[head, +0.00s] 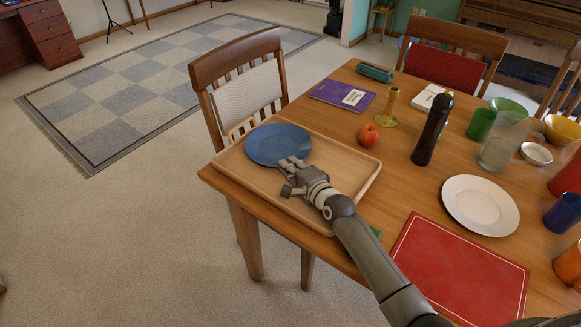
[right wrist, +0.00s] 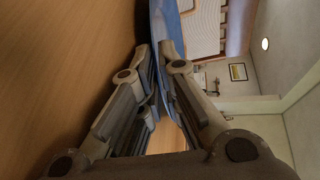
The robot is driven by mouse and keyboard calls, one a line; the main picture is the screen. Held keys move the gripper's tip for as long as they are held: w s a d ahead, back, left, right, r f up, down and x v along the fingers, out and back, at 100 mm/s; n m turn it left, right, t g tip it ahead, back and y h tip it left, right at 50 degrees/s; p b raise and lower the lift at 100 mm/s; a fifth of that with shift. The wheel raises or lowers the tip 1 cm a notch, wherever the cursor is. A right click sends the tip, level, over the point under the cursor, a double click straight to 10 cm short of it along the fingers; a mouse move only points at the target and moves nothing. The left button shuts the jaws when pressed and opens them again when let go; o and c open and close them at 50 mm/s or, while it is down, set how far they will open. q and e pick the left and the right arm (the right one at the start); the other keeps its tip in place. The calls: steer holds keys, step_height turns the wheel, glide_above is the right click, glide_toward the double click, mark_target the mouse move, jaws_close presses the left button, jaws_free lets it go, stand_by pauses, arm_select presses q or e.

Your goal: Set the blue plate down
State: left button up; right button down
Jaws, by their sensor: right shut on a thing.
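The blue plate (head: 278,144) is at the left end of the table, over the back left part of a light wooden tray (head: 345,200). My right gripper (head: 292,165) is shut on the near right rim of the plate. In the right wrist view the plate (right wrist: 175,45) shows edge-on between the fingers (right wrist: 158,50). The plate looks close to level; I cannot tell whether it touches the tray. My left gripper is not in view.
The tray's right part is bare. A chair (head: 240,85) stands behind the tray.

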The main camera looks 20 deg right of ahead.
steer(key=shift+r, duration=0.1)
steer(key=c, duration=1.6)
jaws_free()
steer(key=shift+c, duration=0.2)
steer(key=shift+s+f, duration=0.1)
steer(key=shift+f, duration=0.1)
steer(key=shift+f, duration=0.1)
steer(key=shift+s+d, duration=0.1)
steer(key=shift+s, duration=0.45)
steer(key=v, duration=0.7)
steer(key=p+v, duration=0.1)
steer(key=v, duration=0.3)
steer(key=shift+w+r, duration=0.1)
steer(key=shift+r, duration=0.2)
